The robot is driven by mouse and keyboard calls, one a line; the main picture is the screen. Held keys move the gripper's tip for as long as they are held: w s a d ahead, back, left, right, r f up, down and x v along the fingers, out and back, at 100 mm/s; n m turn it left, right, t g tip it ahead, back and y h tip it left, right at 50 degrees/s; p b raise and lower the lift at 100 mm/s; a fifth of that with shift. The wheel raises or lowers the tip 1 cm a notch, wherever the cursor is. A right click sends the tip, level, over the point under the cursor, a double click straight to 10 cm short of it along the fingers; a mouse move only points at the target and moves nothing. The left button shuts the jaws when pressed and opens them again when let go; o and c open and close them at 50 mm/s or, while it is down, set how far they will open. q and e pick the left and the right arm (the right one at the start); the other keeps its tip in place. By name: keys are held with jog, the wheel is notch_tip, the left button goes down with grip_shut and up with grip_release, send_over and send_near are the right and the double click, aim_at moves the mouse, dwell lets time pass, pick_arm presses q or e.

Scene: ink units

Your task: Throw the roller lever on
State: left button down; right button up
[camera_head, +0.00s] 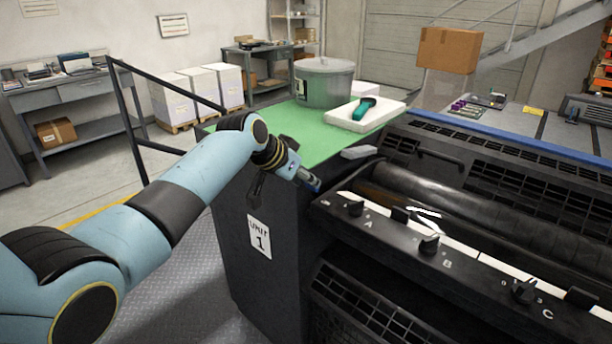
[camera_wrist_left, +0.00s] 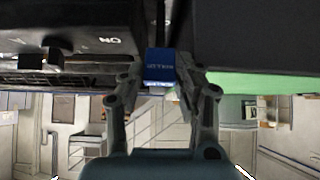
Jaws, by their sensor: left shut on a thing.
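The roller lever (camera_wrist_left: 159,62) is a blue block with a small upside-down label. In the left wrist view it stands between the two fingers of my left gripper (camera_wrist_left: 160,88), which is shut on it. In the head view my left gripper (camera_head: 297,174) is at the near left corner of the press, with a bit of blue lever (camera_head: 310,184) at its tip. An upside-down "ON" mark (camera_wrist_left: 110,40) is on the dark panel left of the lever in the wrist view. Most of the lever is hidden in the head view. My right gripper is not in view.
The black press (camera_head: 440,240) with its dark roller (camera_head: 450,200) and small keys marked A, B and C lies right of the gripper.

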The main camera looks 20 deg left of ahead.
pick_arm(q)
jog(key=c, duration=1.2)
grip_release()
jog(key=v, duration=1.2)
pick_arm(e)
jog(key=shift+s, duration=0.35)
